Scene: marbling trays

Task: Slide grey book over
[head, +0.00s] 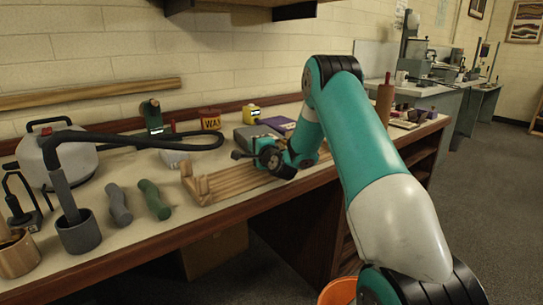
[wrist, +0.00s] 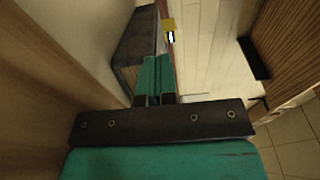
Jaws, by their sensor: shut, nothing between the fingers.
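The grey book (head: 250,135) lies flat on the bench, left of a purple book (head: 277,124). In the wrist view, a dark grey book with pale page edges (wrist: 138,40) is just left of my fingers. My gripper (wrist: 158,72) is shut and empty, its two teal fingers together. They appear close beside the book; I cannot tell whether they touch it. In the head view, my wrist is low over the bench in front of the book, and the fingertips are hard to make out.
A slatted wooden rack (head: 225,184) lies in front of the books. A yellow box (head: 251,113) and a sign (head: 210,119) stand behind, near the wall. Grey (head: 119,204) and green (head: 153,199) handles lie to the left. An orange bucket (head: 338,291) is on the floor.

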